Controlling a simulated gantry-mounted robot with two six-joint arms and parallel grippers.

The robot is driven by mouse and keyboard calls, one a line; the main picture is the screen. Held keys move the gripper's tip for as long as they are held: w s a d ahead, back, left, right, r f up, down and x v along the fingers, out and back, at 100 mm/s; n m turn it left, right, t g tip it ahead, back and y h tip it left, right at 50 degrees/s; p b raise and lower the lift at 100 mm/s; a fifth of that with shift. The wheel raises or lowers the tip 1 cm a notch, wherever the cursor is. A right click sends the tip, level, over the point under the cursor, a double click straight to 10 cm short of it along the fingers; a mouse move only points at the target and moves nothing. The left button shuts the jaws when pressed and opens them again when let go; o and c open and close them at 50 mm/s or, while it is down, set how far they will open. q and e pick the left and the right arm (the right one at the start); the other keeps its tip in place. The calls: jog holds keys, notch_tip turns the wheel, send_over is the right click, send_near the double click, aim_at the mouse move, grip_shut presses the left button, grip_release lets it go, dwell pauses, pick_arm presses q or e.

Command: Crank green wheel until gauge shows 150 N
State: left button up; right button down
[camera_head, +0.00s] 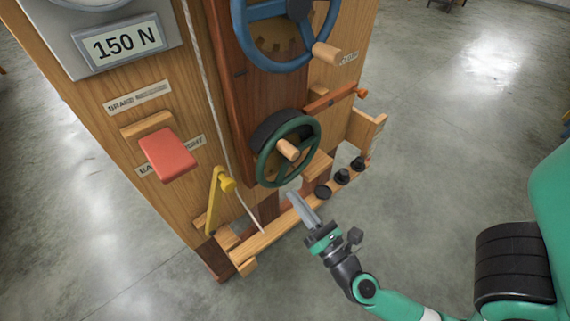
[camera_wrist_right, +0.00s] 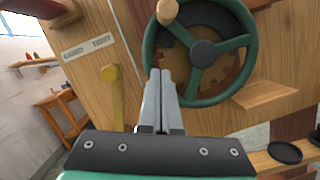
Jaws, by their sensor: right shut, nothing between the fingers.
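The green wheel (camera_head: 264,167) is mounted low on the wooden machine, with a light wooden crank handle (camera_head: 289,150). In the right wrist view the green wheel (camera_wrist_right: 215,98) fills the upper right, with its handle (camera_wrist_right: 167,12) at the upper left of the rim. A plate (camera_head: 123,43) on the grey panel reads 150 N; only a sliver of a round dial shows above it, with no needle visible. My right gripper (camera_head: 296,198) is shut and empty, just below the wheel's lower rim in the head view. The right wrist view shows its fingers (camera_wrist_right: 160,75) together. My left gripper is out of view.
A larger blue wheel (camera_head: 238,30) sits above the green one. A red block (camera_head: 168,155) and a yellow lever (camera_head: 214,195) are on the left. Several dark round pieces (camera_head: 342,177) stand on the low wooden ledge at the right. Concrete floor is clear around the machine.

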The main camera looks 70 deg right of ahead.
pick_arm(q)
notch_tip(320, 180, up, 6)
jog(key=p, duration=0.5)
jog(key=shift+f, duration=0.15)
pick_arm(e)
jog(key=w+d+r, duration=0.5)
jog(key=shift+d+r, duration=0.15)
